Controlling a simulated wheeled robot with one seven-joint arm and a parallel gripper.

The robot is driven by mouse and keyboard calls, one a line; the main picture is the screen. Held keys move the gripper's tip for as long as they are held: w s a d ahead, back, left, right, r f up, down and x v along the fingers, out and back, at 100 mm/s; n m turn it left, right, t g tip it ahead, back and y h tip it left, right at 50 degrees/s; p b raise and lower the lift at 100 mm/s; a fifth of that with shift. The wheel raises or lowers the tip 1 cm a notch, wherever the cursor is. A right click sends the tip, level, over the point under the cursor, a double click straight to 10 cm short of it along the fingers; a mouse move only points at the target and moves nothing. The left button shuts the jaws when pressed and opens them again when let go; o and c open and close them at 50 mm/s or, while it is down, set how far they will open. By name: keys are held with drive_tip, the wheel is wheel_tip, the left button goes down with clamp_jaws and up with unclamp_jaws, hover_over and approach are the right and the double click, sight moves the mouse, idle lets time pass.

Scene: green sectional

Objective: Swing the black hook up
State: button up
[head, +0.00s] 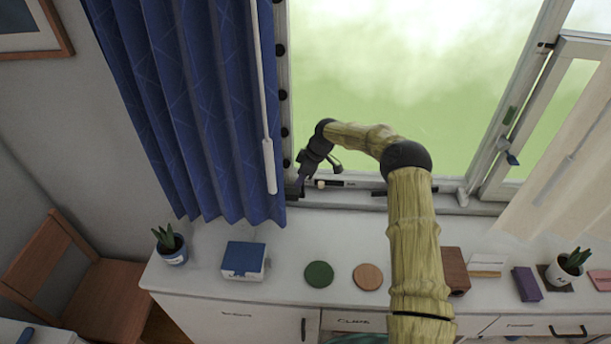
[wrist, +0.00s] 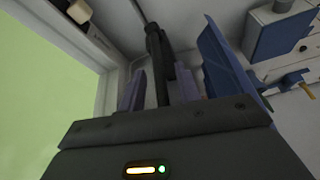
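The black hook (wrist: 156,50) shows in the wrist view as a dark upright bar with a thicker end, running between my two fingers. My gripper (wrist: 160,88) is open around it, with a finger on each side and what looks like a narrow gap. In the head view my gripper (head: 301,184) points down at the lower left corner of the window frame, beside the blue curtain. There the dark gripper hides most of the hook, and I cannot tell the two apart clearly. Whether a finger touches the hook cannot be told.
The blue curtain (head: 205,100) hangs close on the left. Small items stand on the sill (head: 345,183) to the right. The counter below holds a blue box (head: 243,259), a green disc (head: 319,274), a wooden disc (head: 368,276) and a potted plant (head: 170,247). A window sash (head: 550,120) stands right.

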drive_tip(key=shift+s+r, duration=0.1)
drive_tip(key=shift+r, duration=0.1)
drive_tip(key=shift+d+r+b, duration=0.35)
drive_tip(key=shift+d+r, duration=0.05)
drive_tip(key=shift+r, duration=0.15)
drive_tip(key=b+v, duration=0.5)
drive_tip(key=v, duration=1)
drive_tip(key=shift+s+r, duration=0.15)
drive_tip(key=shift+r, duration=0.3)
drive_tip(key=s+a+f+m+h, duration=0.2)
drive_tip(key=s+a+m, duration=0.15)
drive_tip(key=s, duration=0.55)
drive_tip(key=s+d+f+m, duration=0.1)
drive_tip(key=s+d+m, duration=0.2)
drive_tip(key=s, duration=0.6)
drive_tip(key=s+d+f+m+t+h, duration=0.1)
drive_tip(key=s+d+m, duration=0.2)
drive_tip(key=s, duration=0.6)
drive_tip(key=s+d+f+m+h, duration=0.1)
drive_tip(key=s+d+f+m, duration=0.1)
drive_tip(key=s, duration=0.7)
drive_tip(key=d+m, duration=0.1)
drive_tip(key=m, duration=0.1)
drive_tip(key=shift+d+m+t, duration=0.15)
drive_tip(key=shift+m+t, duration=0.15)
drive_tip(key=shift+m, duration=0.05)
drive_tip(key=shift+w, duration=0.1)
